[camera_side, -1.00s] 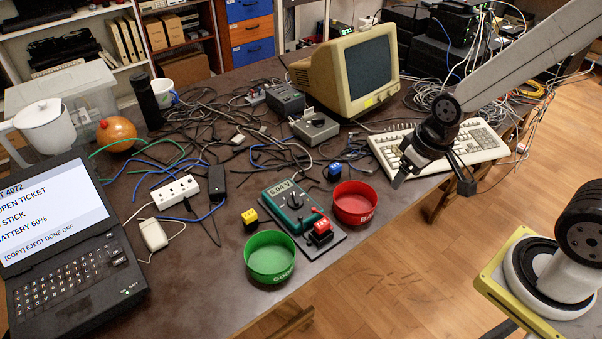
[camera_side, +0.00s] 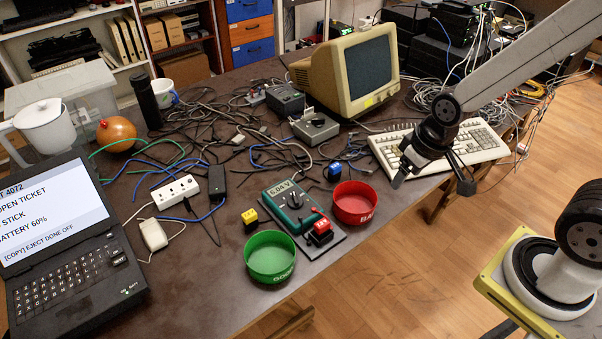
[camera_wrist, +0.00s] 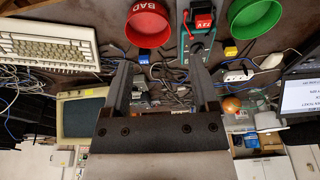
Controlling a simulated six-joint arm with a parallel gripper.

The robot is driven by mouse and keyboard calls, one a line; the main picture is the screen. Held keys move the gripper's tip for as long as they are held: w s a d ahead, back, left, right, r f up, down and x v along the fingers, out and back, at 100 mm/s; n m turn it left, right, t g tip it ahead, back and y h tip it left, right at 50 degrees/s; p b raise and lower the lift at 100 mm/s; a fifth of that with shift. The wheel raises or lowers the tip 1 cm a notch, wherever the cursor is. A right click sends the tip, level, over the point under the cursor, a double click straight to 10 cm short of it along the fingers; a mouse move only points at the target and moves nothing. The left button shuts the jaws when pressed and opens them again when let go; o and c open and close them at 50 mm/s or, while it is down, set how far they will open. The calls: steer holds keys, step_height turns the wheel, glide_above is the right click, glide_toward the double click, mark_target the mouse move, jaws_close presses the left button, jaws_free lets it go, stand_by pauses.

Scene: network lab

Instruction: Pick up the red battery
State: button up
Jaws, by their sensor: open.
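The red battery (camera_side: 320,232) sits on the lower right of the teal multimeter board (camera_side: 292,205), between the green bowl (camera_side: 270,262) and the red bowl (camera_side: 355,207). In the wrist view the red battery (camera_wrist: 203,20) is at the top, beyond my fingertips and a little to the right. My gripper (camera_side: 430,182) hangs over the right side of the table near the keyboard, well apart from the battery. It also shows in the wrist view (camera_wrist: 160,68), with its two fingers spread and nothing between them.
A yellow block (camera_side: 250,218) and a blue block (camera_side: 334,171) stand near the meter. The beige keyboard (camera_side: 478,145) lies below my gripper. Loose cables cover the table's middle. A laptop (camera_side: 75,275) is at left, a CRT monitor (camera_side: 345,75) behind.

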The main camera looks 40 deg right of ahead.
steer(key=n+g, duration=0.3)
steer(key=n, duration=1.5)
glide_above(322, 223)
step_height(322, 223, down, 14)
steer(key=shift+d, duration=0.1)
steer(key=shift+f, duration=1.3)
steer(key=shift+f, duration=2.6)
jaws_close()
